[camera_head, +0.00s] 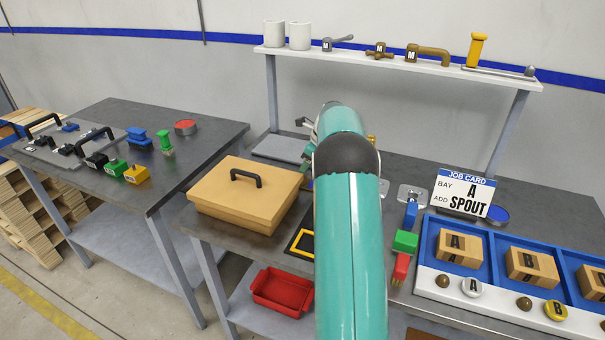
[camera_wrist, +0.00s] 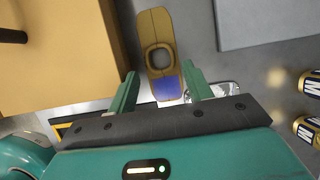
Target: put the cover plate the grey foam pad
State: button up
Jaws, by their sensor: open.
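The cover plate (camera_wrist: 156,30), as I take it, is a long bronze piece with rounded ends, a round hole and a blue end. The grey foam pad (camera_wrist: 265,22) lies flat to the plate's upper right in the wrist view. A flat grey slab behind the tan box in the head view (camera_head: 280,148) appears to be the same pad.
A tan box (camera_head: 243,195) with a black handle stands close left of the plate. A shiny plate (camera_head: 412,196) lies right of my arm. Gold and black pieces marked M (camera_wrist: 309,84) lie at the wrist view's right. A blue tray (camera_head: 470,282) and job card (camera_head: 464,193) are at right.

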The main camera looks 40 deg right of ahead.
jog(key=v, duration=0.7)
jog(key=s+a+r+n, duration=0.3)
jog(key=a+r+n, duration=0.15)
jog(key=a, duration=0.45)
jog(key=s+a+r+n+h, duration=0.15)
jog(key=a+r+n, duration=0.3)
jog(key=a, duration=0.45)
jog(key=s+a+r+n+y, duration=0.1)
jog(key=s+a+r+n, duration=0.35)
jog(key=a, duration=0.45)
jog(key=s+a+f+n, duration=0.2)
jog(key=s+a+n, duration=0.6)
jog(key=s, duration=0.1)
jog(key=s+a+f+n+t+h, duration=0.1)
jog(key=s+a+f+n, duration=0.2)
jog(key=s+a+n, duration=0.5)
jog(key=shift+s+a+t, duration=0.3)
jog(key=shift+s, duration=0.8)
jog(key=shift+s+a+f+n+h, duration=0.15)
jog(key=shift+s+f+n+h, duration=0.1)
jog(key=shift+s+f+n, duration=0.25)
jog(key=c, duration=0.3)
jog(key=shift+w+r, duration=0.15)
jog(key=shift+w, duration=0.05)
jog(key=shift+a, duration=0.15)
